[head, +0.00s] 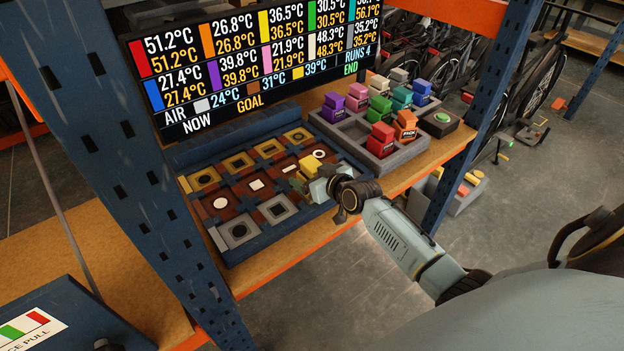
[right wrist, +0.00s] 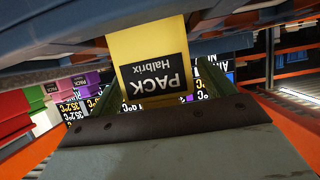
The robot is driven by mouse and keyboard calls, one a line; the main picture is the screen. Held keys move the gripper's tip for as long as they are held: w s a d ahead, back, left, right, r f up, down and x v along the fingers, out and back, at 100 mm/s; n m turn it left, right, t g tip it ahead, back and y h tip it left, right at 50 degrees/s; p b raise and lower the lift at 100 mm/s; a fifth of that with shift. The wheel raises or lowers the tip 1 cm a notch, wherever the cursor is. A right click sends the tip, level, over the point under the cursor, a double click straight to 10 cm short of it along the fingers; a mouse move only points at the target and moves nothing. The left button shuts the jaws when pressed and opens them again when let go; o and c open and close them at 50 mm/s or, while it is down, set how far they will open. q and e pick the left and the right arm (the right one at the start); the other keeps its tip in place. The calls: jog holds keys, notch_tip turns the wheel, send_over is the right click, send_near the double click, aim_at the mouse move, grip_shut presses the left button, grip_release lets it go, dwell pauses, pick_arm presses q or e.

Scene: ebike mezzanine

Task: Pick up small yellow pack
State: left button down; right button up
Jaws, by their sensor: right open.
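The small yellow pack (head: 309,164) stands at the right end of the dark blue board with square sockets (head: 283,232). My right gripper (head: 308,182) is at the pack, and its arm comes in from the right. In the right wrist view the yellow pack (right wrist: 150,45) sits between the two open fingers (right wrist: 152,95). Its black label reads "PACK Halbrix" upside down. I cannot tell whether a finger touches it. The pack's lower part is hidden by the gripper in the head view. My left gripper is not in view.
A grey tray (head: 346,135) with several coloured packs stands right of the board, near a green button (head: 442,117). A temperature display (head: 250,60) rises behind the board. A blue rack post (head: 125,140) stands at left and another (head: 478,115) at right. The orange shelf edge (head: 290,255) runs in front.

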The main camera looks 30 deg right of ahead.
jog(key=shift+c, duration=0.4)
jog(key=c, duration=1.2)
jog(key=shift+r, duration=0.1)
jog(key=shift+c, duration=0.5)
